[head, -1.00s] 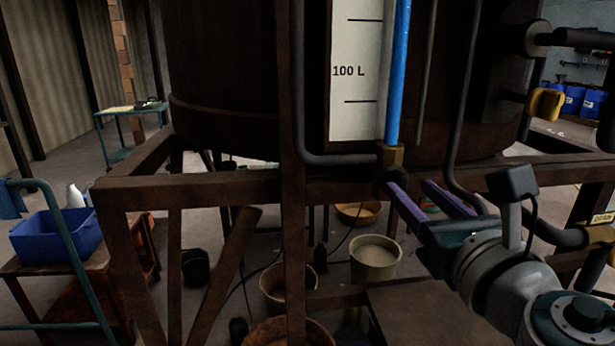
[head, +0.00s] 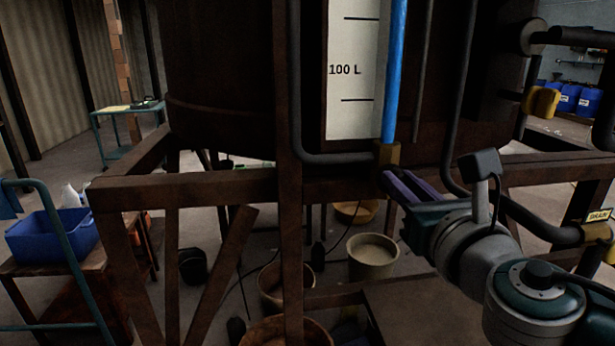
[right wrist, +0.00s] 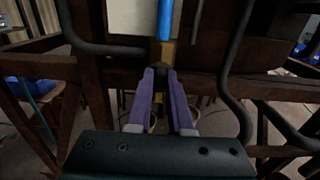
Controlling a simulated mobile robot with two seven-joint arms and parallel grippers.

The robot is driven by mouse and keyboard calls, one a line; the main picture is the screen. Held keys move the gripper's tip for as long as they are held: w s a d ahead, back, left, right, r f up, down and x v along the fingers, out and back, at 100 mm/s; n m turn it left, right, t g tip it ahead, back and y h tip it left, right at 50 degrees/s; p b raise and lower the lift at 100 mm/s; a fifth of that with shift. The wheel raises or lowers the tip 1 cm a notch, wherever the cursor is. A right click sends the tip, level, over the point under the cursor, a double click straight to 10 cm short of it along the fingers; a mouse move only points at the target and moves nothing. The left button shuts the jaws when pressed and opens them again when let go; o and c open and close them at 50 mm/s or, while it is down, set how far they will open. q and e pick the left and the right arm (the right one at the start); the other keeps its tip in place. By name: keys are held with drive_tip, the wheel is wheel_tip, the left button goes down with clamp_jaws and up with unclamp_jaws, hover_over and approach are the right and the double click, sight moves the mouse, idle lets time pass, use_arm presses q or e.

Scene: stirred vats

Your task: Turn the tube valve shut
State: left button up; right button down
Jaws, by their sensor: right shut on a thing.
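The sight tube (head: 395,70) filled with blue liquid runs down the vat front beside a white scale marked 100 L. At its foot is a brass valve body (head: 388,154); it also shows in the right wrist view (right wrist: 167,55). My right gripper (head: 388,178) is just below the brass body, its purple fingers shut on the dark valve handle (right wrist: 161,70). The fingers hide most of the handle, so its angle is hard to tell. My left gripper is in neither view.
A dark pipe (head: 462,110) runs down close to my right arm. A rusty frame beam (head: 200,188) crosses below the vat. A yellow valve handle (head: 541,101) and a drain label (head: 599,215) are at the right. Buckets (head: 372,257) stand on the floor below.

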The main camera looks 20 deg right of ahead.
drive_tip(key=shift+m, duration=0.3)
idle(0.4)
drive_tip(key=shift+s+d+f+m+b, duration=0.15)
drive_tip(key=shift+m+b, duration=0.85)
drive_tip(key=shift+m, duration=1.85)
drive_tip(key=shift+w+d+f+m+b, duration=0.15)
drive_tip(key=shift+m+b, duration=0.85)
drive_tip(key=shift+m, duration=1.9)
drive_tip(key=shift+s+d+f+m+b, duration=0.2)
drive_tip(key=shift+m+b, duration=0.8)
drive_tip(key=shift+m, duration=1.85)
drive_tip(key=shift+w, duration=0.1)
drive_tip(key=c, duration=0.8)
unclamp_jaws()
